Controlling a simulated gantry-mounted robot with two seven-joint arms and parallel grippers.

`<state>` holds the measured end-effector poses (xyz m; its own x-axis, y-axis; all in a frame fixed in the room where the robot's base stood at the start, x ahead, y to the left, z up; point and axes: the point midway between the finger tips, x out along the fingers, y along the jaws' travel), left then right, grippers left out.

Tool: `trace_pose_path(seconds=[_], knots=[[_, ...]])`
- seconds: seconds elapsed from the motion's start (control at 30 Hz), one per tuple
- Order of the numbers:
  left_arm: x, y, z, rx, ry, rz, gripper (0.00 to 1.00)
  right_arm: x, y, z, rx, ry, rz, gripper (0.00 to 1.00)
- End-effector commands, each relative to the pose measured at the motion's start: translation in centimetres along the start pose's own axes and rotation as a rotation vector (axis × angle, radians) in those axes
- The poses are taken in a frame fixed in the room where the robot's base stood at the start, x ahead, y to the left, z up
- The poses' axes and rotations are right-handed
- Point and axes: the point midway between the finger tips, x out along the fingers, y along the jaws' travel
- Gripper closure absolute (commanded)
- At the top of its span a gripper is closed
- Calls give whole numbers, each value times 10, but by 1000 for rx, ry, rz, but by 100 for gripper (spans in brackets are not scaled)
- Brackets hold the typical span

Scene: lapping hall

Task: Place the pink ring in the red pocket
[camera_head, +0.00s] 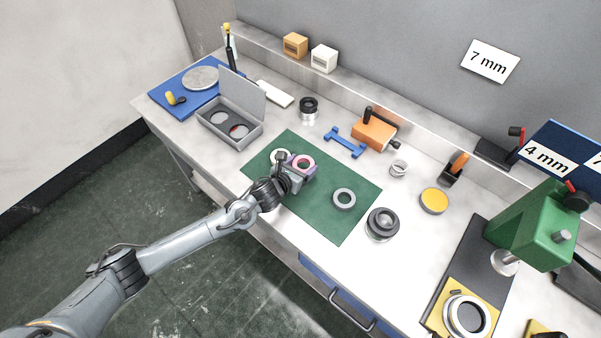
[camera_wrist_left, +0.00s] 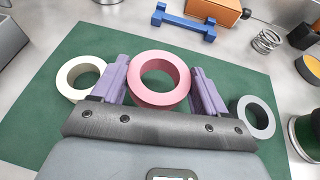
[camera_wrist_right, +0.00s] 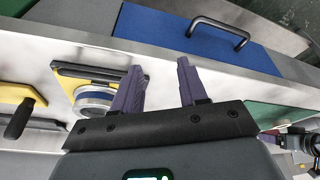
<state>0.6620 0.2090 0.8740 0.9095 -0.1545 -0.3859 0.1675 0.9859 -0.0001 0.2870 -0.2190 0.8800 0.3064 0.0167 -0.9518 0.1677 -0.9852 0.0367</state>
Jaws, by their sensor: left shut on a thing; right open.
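The pink ring (camera_head: 296,161) is between the purple fingers of my left gripper (camera_head: 302,167), over the green mat (camera_head: 325,215). The left wrist view shows the ring (camera_wrist_left: 160,98) with a finger on each side, so the gripper is shut on it. A grey open-lidded case (camera_head: 225,138) stands to the left of the mat. Inside it are round pockets, and a bit of red (camera_head: 234,129) shows in the right one. My right gripper (camera_wrist_right: 158,78) is open and empty in the right wrist view; it is outside the head view.
A white ring (camera_wrist_left: 72,90) lies left of my left gripper and a grey ring (camera_head: 344,199) lies right on the mat. A blue stand (camera_head: 345,143), orange block (camera_head: 374,134) and dark round part (camera_head: 382,224) are nearby. A green press (camera_head: 540,225) stands at the right.

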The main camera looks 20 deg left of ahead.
Motion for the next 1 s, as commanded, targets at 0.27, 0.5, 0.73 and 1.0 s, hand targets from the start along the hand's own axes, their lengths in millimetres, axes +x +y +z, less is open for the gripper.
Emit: trace_pose_path(seconds=[0.27,0.5,0.73,1.0], knots=[[6,3,-14,-2,0,0,61,3,-1,1,5,1,-4,57],[16,3,-37,-2,-1,1,61,8,-2,2,8,1,-6,57],[16,3,-37,0,-2,1,61,7,-2,2,7,0,-6,57],[18,3,-41,0,-1,0,14,10,-1,3,1,-1,-1,57]])
